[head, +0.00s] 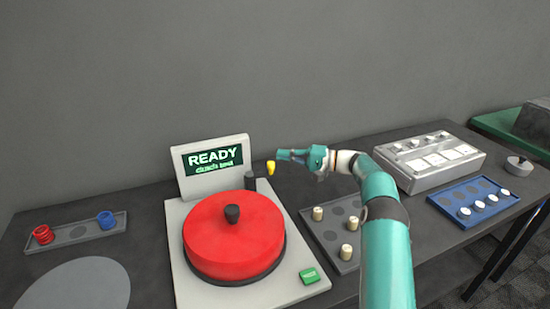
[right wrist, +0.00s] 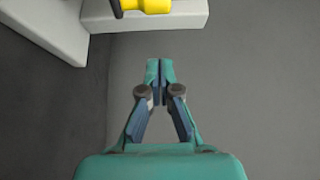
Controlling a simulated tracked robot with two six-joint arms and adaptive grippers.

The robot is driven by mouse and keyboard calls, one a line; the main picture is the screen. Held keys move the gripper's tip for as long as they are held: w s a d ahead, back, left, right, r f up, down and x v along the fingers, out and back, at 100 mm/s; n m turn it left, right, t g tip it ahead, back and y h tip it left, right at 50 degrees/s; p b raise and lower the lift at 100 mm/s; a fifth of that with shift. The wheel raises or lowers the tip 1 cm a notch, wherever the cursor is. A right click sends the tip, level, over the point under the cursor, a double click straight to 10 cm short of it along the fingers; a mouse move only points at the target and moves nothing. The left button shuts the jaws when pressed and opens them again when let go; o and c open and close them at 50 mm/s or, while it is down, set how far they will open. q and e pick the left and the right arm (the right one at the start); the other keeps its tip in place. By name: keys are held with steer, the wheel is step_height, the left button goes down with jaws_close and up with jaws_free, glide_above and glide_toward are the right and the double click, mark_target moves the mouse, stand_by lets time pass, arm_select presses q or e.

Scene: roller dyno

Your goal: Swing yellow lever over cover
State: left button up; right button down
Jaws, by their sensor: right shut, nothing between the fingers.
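The red round cover (head: 225,238) with a dark knob sits on the light grey machine, below a screen reading READY (head: 214,158). The yellow lever (head: 271,168) stands at the cover's back right, beside a dark post (head: 250,181), and is not over the cover. The lever's yellow part also shows at the top edge of the right wrist view (right wrist: 146,5). My right gripper (head: 281,154) is shut and empty, just right of the lever and apart from it; its closed fingertips show in the right wrist view (right wrist: 160,66). My left gripper is not in view.
A green button (head: 309,275) is at the machine's front right. A grey tray with cream pegs (head: 347,252) lies under my right arm. A blue tray (head: 443,204) and a white box (head: 430,173) are farther right. A tray with rings (head: 76,235) is at left.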

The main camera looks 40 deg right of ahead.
steer(key=shift+s+a+p, duration=0.15)
steer(key=shift+a+p, duration=0.25)
steer(key=shift+a, duration=0.7)
steer(key=shift+s+a+p, duration=0.15)
steer(key=shift+a+p, duration=0.2)
steer(key=shift+a, duration=0.7)
